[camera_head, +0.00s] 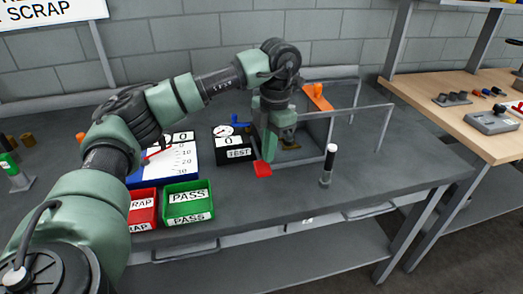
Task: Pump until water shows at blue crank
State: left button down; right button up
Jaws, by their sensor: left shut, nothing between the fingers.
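A small blue crank (240,121) shows behind a black box (233,155) with a "0" display and a "TEST" label. A round white dial (223,131) stands at the box's back left. No water can be made out at the crank. My left gripper (271,148) points down just right of the black box, in front of a metal frame. It is shut, with nothing seen held. A red flat piece (262,169) shows at its lower end; I cannot tell whether they touch. A pump handle cannot be identified for sure. My right gripper is out of view.
A white scale board (178,160) with a red needle stands left of the box. A red bin (143,208) and green "PASS" bin (189,201) sit in front. A black-and-white upright handle (329,163) and an orange piece (318,96) are to the right.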

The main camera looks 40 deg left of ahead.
pick_arm(q)
jog(key=shift+w+d+r, duration=0.1)
jog(key=shift+w+d, duration=0.1)
jog(key=shift+w, duration=0.3)
jog(key=shift+w+d+r, duration=0.1)
jog(key=shift+w+d, duration=0.1)
jog(key=shift+w, duration=0.3)
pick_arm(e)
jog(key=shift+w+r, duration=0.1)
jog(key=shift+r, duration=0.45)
pick_arm(q)
notch_tip(320, 180, up, 8)
jog(key=shift+w+d+f, duration=0.15)
jog(key=shift+w+f, duration=0.05)
jog(key=shift+w, duration=0.2)
